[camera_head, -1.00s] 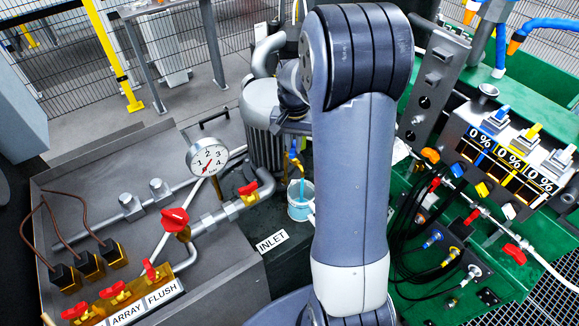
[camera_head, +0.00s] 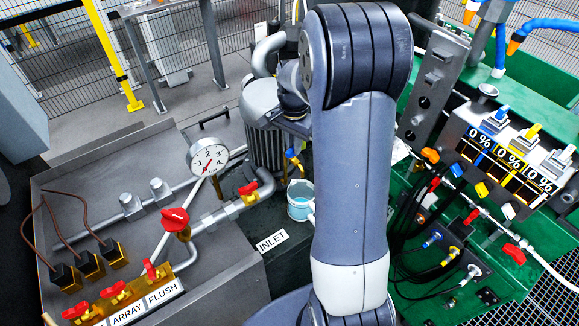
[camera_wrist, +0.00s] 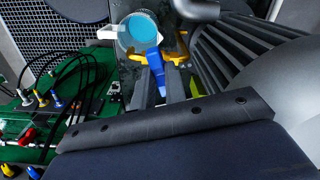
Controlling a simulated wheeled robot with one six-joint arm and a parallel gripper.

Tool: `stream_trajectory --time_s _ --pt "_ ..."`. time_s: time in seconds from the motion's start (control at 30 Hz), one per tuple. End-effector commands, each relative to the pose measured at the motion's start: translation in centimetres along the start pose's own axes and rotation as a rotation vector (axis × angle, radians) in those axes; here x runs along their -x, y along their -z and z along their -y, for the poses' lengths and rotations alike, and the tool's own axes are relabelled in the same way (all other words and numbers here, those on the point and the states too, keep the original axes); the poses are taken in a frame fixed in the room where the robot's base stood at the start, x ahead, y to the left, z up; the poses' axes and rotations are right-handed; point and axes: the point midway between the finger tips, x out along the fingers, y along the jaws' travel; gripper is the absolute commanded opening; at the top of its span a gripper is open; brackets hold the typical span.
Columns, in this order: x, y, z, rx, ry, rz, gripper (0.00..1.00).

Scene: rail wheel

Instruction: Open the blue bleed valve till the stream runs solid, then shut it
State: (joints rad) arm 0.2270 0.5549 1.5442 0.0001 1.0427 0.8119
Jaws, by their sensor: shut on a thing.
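The blue bleed valve handle (camera_head: 291,153) sits beside the grey ribbed motor-like body, above a light cup (camera_head: 301,208). In the wrist view the blue handle (camera_wrist: 151,58) lies between the grey fingers of my gripper (camera_wrist: 160,76), which is shut on it. Yellow valve parts (camera_wrist: 182,48) show beside the handle. The cup (camera_wrist: 122,42) holds blue liquid. No stream from the spout into the cup shows in either view. In the head view my arm hides part of the gripper.
A pressure gauge (camera_head: 208,159) stands left of the ribbed body (camera_head: 264,130). Red-handled valves (camera_head: 175,219) and pipes fill the tray at left. A green bench (camera_head: 470,225) with hoses, coloured fittings and panels reading 0 % lies at right.

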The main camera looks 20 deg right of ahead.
Motion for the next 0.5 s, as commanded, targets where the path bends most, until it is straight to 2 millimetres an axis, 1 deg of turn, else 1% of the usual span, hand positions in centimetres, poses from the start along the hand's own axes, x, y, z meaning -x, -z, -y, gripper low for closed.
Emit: stream_trajectory --time_s 0.17,0.23,0.5 --pt "0.08 0.05 0.05 -0.004 0.002 -0.002 0.00" --pt "0.09 0.05 0.05 -0.036 0.002 -0.002 0.00" --pt "0.08 0.06 0.05 -0.298 0.002 -0.002 0.00"
